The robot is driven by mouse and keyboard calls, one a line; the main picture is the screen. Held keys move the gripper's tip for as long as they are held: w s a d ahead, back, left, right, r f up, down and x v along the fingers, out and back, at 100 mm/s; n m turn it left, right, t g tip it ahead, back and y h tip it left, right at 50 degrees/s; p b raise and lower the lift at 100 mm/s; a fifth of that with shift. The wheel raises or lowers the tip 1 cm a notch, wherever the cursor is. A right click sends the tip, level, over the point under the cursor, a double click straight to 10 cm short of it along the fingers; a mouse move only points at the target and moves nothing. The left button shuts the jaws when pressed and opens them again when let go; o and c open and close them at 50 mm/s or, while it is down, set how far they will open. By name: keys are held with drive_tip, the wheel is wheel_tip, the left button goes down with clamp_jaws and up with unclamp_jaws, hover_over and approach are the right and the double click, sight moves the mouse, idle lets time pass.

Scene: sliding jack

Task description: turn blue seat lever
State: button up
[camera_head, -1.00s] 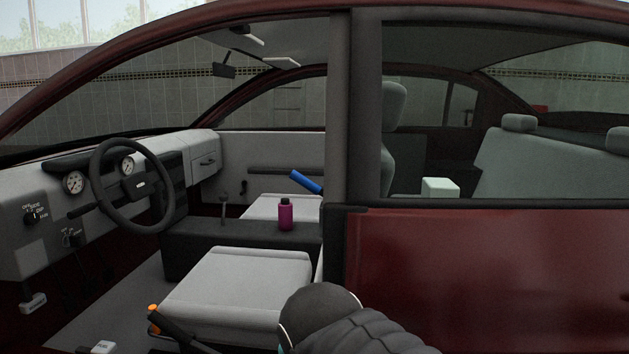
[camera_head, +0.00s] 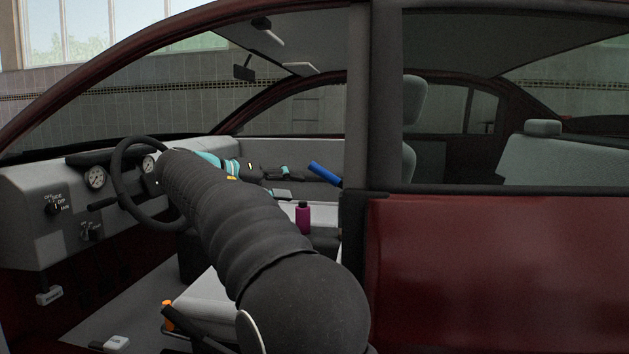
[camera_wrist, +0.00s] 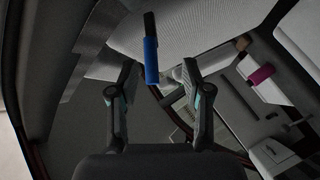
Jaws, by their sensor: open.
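The blue seat lever (camera_head: 325,173) is a blue cylindrical handle, tilted, at the far side of the cabin near the dark door pillar. It also shows in the wrist view (camera_wrist: 151,58), ahead of the fingers. My gripper (camera_wrist: 159,75) is open and empty, with one finger on each side of the lever in that picture. A gap in depth seems to remain, but I cannot tell how large. In the head view my arm reaches through the door opening, and my gripper (camera_head: 298,175) points right toward the lever. The lever's lower end is hidden in the head view.
A magenta bottle (camera_head: 303,217) stands on the centre console, below the lever in the head view. The steering wheel (camera_head: 138,185) is left of my arm, partly hidden. The pillar (camera_head: 372,110) and red door (camera_head: 490,270) bound the right side. An orange-tipped lever (camera_head: 167,307) is beside the near seat.

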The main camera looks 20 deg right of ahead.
sight(314, 172)
drive_tip(key=w+a+r+m+g+h, duration=0.1)
drive_tip(key=w+a+m+g+h, duration=0.1)
drive_tip(key=w+a+m+h, duration=0.15)
drive_tip(key=shift+y, duration=0.25)
drive_tip(key=d, duration=0.4)
drive_tip(key=d+b, duration=0.1)
drive_tip(key=d, duration=0.4)
drive_tip(key=w+d, duration=0.1)
drive_tip(key=d, duration=0.3)
drive_tip(key=shift+d+r+b, duration=0.25)
drive_tip(key=shift+d+b, duration=0.1)
